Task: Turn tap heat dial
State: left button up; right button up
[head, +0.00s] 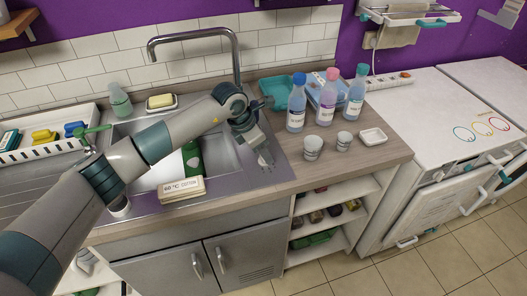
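A metal tap (236,62) with a long spout rises behind the sink (222,165). A block sign with a printed °C reading (181,189) stands at the sink's front edge. I cannot make out a heat dial for certain; my arm covers part of the sink and its left rim. A small round pale piece (119,208) sits at the front left, partly behind my arm. My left gripper (265,158) points down over the right rim of the sink, with nothing clearly in it. Its finger gap is too small to judge. My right gripper is out of view.
Bottles (297,102) and two grey cups (313,147) stand on the counter right of my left gripper, near a small white dish (373,136). A soap dish (161,103) and a green spray bottle (120,101) stand behind the sink. A white rack (40,150) is at the left.

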pick_arm(q)
jog(key=c, duration=0.4)
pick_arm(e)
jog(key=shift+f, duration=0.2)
